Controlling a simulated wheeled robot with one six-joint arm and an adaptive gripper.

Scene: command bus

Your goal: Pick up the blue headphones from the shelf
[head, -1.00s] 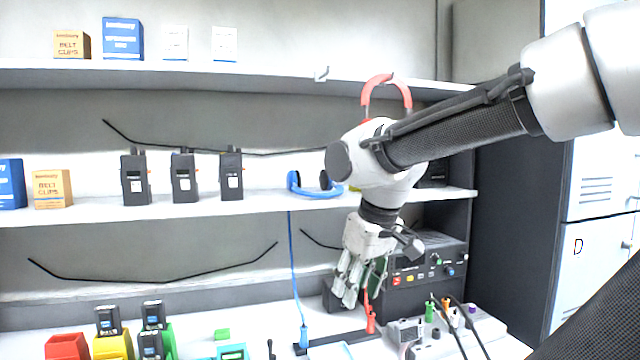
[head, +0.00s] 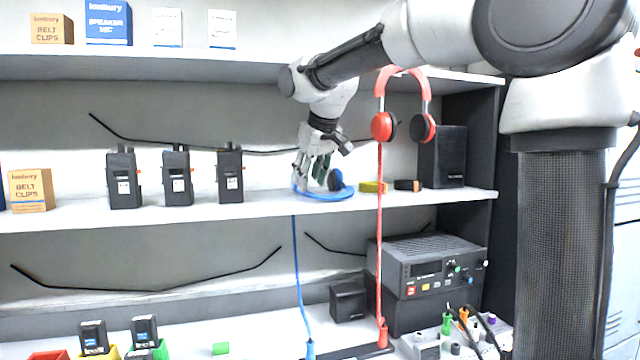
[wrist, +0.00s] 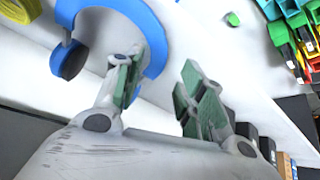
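The blue headphones (head: 337,194) lie on the middle shelf (head: 262,206), and their blue cord hangs down over the shelf's front edge. My gripper (head: 311,184) is at the left part of the headband and hides some of it. In the wrist view the blue headband (wrist: 153,38) curves between the two fingers of my gripper (wrist: 161,72). One finger is inside the curve and the other outside, with a wide gap between them. The gripper is open. A dark, blue-trimmed ear cup (wrist: 69,59) shows at the left of the wrist view.
Red headphones (head: 383,126) hang from the upper shelf, right of my gripper, with a red cord. Several black radios (head: 177,178) stand to the left. A yellow item (head: 372,187) and a black speaker (head: 443,157) are to the right.

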